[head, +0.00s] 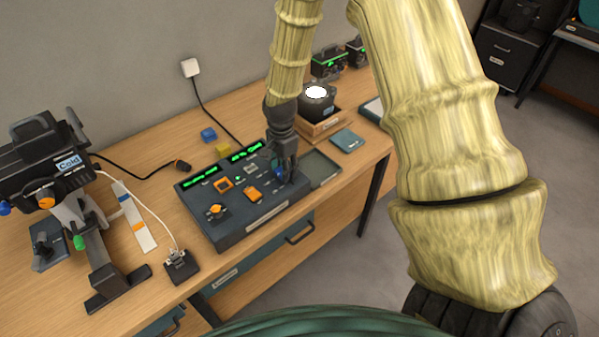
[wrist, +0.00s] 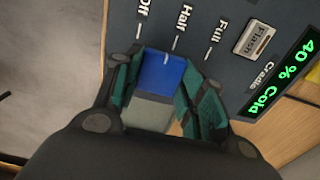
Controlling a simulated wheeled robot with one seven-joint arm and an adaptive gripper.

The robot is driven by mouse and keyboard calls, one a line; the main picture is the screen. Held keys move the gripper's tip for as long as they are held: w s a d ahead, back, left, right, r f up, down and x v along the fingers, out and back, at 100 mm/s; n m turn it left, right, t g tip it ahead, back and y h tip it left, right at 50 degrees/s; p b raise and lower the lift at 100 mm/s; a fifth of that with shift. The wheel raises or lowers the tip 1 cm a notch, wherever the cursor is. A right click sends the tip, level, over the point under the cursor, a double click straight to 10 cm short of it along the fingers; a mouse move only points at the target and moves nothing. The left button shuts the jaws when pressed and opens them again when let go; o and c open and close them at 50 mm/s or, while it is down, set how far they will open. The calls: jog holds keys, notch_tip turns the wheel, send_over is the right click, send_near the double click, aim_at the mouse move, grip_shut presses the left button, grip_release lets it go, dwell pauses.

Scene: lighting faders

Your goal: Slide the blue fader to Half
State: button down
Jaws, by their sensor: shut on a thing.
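The blue fader (wrist: 163,72) sits between the two fingers of my gripper (wrist: 160,88) in the wrist view, and the gripper is shut on it. The scale beside it reads Off (wrist: 142,9), Half (wrist: 182,18) and Full (wrist: 220,31). The fader's cap lies roughly in line with the Half mark, though the slanted view leaves the exact match unclear. In the head view, my gripper (head: 286,172) points down onto the right part of the dark console (head: 262,217) and hides most of the fader.
A green display (wrist: 285,78) shows 40 % and a word like Cold. Orange controls (head: 254,193) sit left of my gripper. A grey tray (head: 322,165) lies right of the console. A dark machine (head: 45,155) stands at the table's left. Blue and yellow blocks (head: 222,150) lie behind the console.

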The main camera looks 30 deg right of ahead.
jog(key=shift+w, duration=0.35)
jog(key=c, duration=0.9)
grip_release()
jog(key=shift+o, duration=0.2)
jog(key=shift+r, duration=0.15)
notch_tip(320, 180, up, 12)
